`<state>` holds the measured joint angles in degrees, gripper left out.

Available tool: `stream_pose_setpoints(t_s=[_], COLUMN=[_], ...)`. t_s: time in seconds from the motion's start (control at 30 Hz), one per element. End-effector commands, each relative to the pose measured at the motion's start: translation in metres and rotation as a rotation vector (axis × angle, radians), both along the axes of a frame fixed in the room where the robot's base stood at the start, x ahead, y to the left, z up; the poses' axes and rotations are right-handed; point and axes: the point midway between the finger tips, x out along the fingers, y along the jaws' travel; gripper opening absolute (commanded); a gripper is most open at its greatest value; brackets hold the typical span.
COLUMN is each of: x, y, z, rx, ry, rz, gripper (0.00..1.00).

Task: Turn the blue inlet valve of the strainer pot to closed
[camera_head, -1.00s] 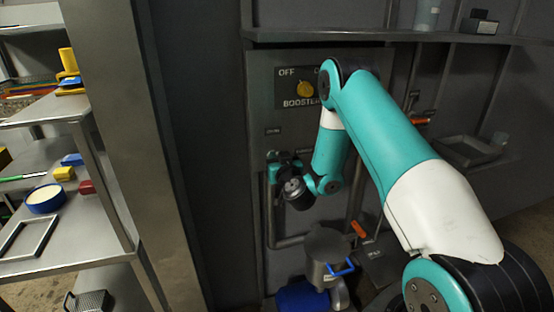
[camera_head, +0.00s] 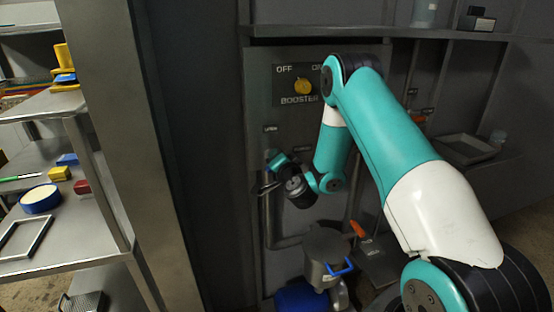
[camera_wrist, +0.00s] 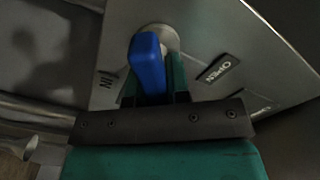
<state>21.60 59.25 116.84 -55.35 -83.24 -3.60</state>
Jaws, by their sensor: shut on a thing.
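The blue inlet valve handle (camera_wrist: 148,64) shows in the wrist view in front of a round metal boss, near an "IN" label (camera_wrist: 106,79) and an "OPEN" label (camera_wrist: 222,69) on the panel. My gripper (camera_wrist: 153,88) is shut on the handle, with teal fingers beside it. In the head view my gripper (camera_head: 268,172) is at the panel's left pipework, below the booster switch; the handle is hidden there. A grey metal pot (camera_head: 324,244) with a blue handle sits lower down; I cannot tell if it is the strainer pot.
The yellow booster knob (camera_head: 303,87) is on the panel (camera_head: 260,110) above my gripper. An orange handle (camera_head: 357,229) is to the lower right. A shelf rack (camera_head: 85,250) with several small items stands at the left. A metal tray (camera_head: 465,150) is at the right.

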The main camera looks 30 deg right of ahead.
Motion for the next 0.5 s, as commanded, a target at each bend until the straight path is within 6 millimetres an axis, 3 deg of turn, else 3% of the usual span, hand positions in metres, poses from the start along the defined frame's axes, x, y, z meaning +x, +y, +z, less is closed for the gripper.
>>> stream_pose_setpoints(t_s=[0.5], x=[-0.0017], y=[-0.0023], z=[-0.0076], rx=[0.444], ry=[-0.122], rz=[-0.001], gripper=[0.0])
